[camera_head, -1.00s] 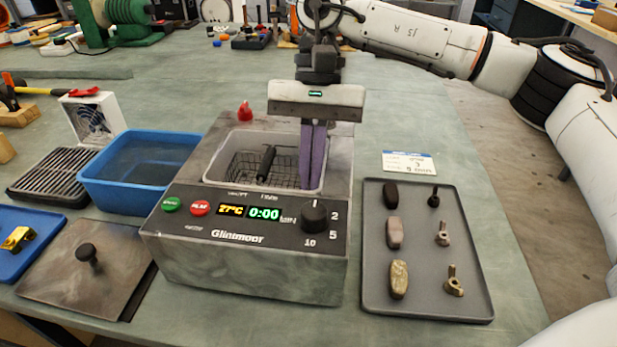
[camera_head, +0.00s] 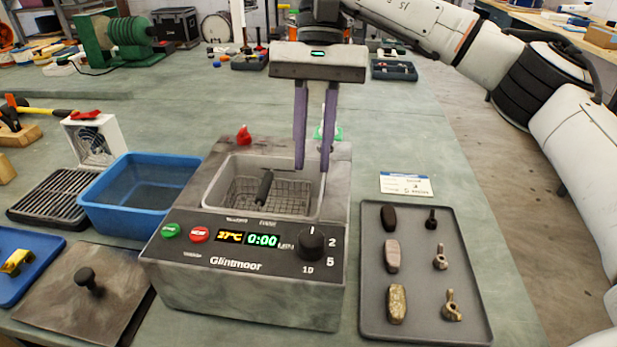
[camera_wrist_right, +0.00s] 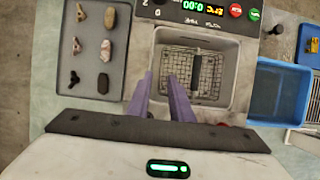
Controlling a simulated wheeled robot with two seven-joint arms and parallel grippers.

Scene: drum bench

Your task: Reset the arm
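My right gripper (camera_head: 314,165) hangs fingers-down above the right rear part of the Glintmoor ultrasonic cleaner (camera_head: 245,265). Its two purple fingers are apart, with nothing between them. In the right wrist view the gripper (camera_wrist_right: 162,80) is also open and empty, with the cleaner's tank and wire basket (camera_wrist_right: 192,72) beyond the fingertips. The basket (camera_head: 272,195) with its black handle sits in the tank and looks empty of parts. The cleaner's display reads 27°C and 0:00. My left gripper is in neither view.
A grey tray (camera_head: 425,325) with several small metal parts lies right of the cleaner, below a label card (camera_head: 406,184). A blue tub (camera_head: 135,205), a black rack (camera_head: 50,195), a small fan (camera_head: 95,145) and a lid (camera_head: 85,300) stand left. The bench behind is mostly clear.

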